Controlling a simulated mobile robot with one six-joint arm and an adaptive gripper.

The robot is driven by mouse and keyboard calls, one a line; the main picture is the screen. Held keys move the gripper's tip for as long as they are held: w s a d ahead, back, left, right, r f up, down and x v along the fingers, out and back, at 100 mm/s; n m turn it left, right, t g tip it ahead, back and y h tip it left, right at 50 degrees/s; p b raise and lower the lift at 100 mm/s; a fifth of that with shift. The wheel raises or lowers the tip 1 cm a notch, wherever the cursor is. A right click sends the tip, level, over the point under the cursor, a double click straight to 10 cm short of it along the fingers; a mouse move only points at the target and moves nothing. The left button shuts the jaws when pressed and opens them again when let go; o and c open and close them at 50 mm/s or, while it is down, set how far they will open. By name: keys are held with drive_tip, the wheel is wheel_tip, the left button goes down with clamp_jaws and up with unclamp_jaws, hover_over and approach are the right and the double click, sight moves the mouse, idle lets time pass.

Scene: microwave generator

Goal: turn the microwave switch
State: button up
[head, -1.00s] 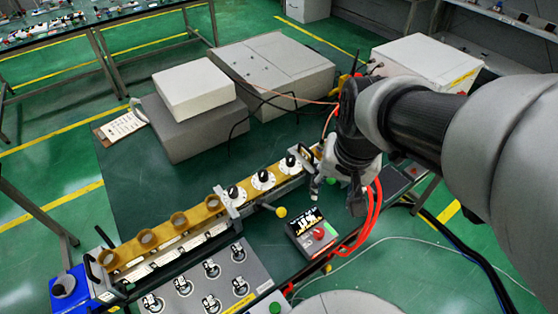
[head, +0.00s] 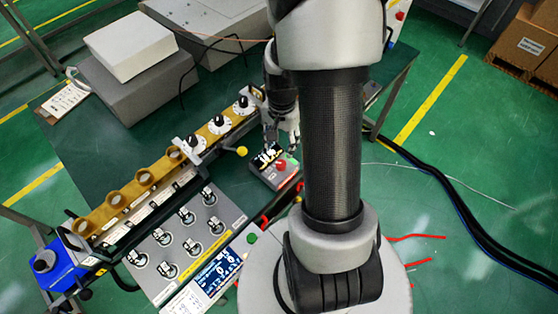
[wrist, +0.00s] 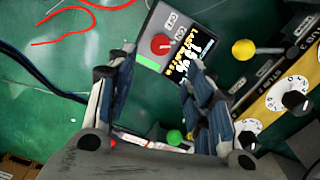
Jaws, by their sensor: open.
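A small dark box (head: 262,172) with a red knob (head: 281,164) on its top and white and yellow lettering lies on the green table. I cannot tell from its lettering whether it is the microwave switch. My gripper (head: 281,146) is open and hangs at the back edge of this box, with its fingers pointing down. In the wrist view my open fingers (wrist: 157,72) frame the lower part of the box (wrist: 153,22), and its red knob (wrist: 161,44) shows just beyond them, between the tips. The gripper holds nothing.
A rail with white dials (head: 218,124) and copper rings (head: 145,205) runs left of the box. A yellow ball knob (head: 241,151) sticks out near it. A grey panel (head: 205,222) carries several toggles. Large grey boxes (head: 205,45) stand behind.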

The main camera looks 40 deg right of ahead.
sight(281, 163)
wheel_tip(281, 163, down, 11)
drive_tip(key=b, duration=0.3)
drive_tip(key=shift+r, duration=0.1)
drive_tip(key=shift+c, duration=0.4)
drive_tip(key=c, duration=1)
